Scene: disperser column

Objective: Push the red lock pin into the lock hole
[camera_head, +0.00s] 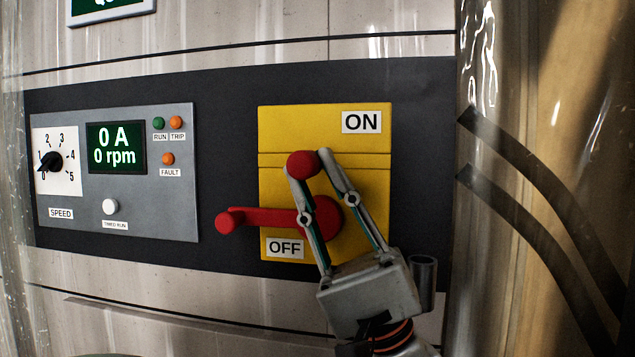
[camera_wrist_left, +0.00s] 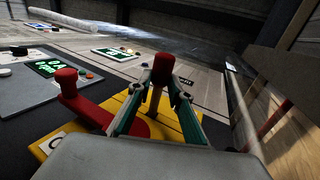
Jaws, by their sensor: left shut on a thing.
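The red lock pin (camera_head: 303,164) has a rounded red head and is between the fingertips of my left gripper (camera_head: 309,163). In the left wrist view the pin (camera_wrist_left: 163,66) sticks out from the yellow plate, with a brownish shaft below its head. My left gripper (camera_wrist_left: 160,80) is shut on the pin there. The red switch lever (camera_head: 262,218) points left, just above the OFF label (camera_head: 285,248); its knob shows in the left wrist view (camera_wrist_left: 66,80). The lock hole cannot be made out. My right gripper is in neither view.
The yellow plate (camera_head: 275,130) carries an ON label (camera_head: 362,122) at its top. A grey speed panel (camera_head: 180,215) with dial, display and lamps is to its left. Clear curtain strips (camera_head: 490,60) hang at the right edge. Dark panel surrounds the plate.

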